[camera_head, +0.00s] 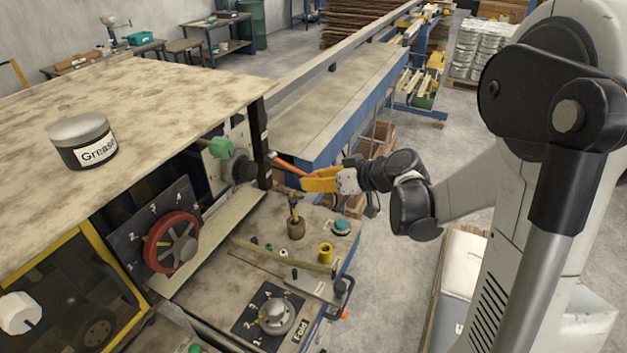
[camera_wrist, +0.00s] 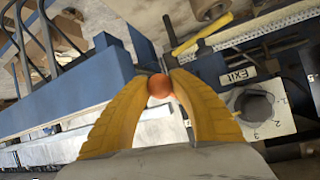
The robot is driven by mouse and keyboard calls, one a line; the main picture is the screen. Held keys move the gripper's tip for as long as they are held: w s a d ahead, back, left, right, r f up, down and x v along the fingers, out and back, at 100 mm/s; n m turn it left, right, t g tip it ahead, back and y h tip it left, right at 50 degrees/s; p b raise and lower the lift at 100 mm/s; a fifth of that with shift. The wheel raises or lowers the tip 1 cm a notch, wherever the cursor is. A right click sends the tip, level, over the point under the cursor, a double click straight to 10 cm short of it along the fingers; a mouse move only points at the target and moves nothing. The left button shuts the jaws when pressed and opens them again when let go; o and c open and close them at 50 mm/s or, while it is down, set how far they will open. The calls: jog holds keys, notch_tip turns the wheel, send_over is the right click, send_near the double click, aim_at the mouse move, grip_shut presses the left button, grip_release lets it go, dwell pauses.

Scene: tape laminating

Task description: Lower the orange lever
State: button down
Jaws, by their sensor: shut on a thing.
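The orange lever (camera_head: 288,166) is a thin rod at the right end of the machine in the head view. It slopes down to the right toward my gripper. My gripper (camera_head: 308,181) has yellow fingers that close on the lever's outer end. In the wrist view my gripper (camera_wrist: 160,82) has its fingers on both sides of the lever's round orange end (camera_wrist: 160,86). Most of the lever's length is hidden behind that end and the fingers there.
A red handwheel (camera_head: 172,242) and a grease can (camera_head: 82,141) are farther left. Below are a control panel with a Fold dial (camera_head: 275,314) and a brown-based handle (camera_head: 296,228). A blue-edged conveyor (camera_head: 335,105) runs behind.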

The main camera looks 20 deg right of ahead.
jog(key=shift+s+f, duration=0.1)
jog(key=shift+f, duration=0.05)
jog(key=c, duration=1.1)
grip_release()
jog(key=shift+d, duration=0.1)
jog(key=v, duration=1.2)
jog(key=shift+s, duration=0.1)
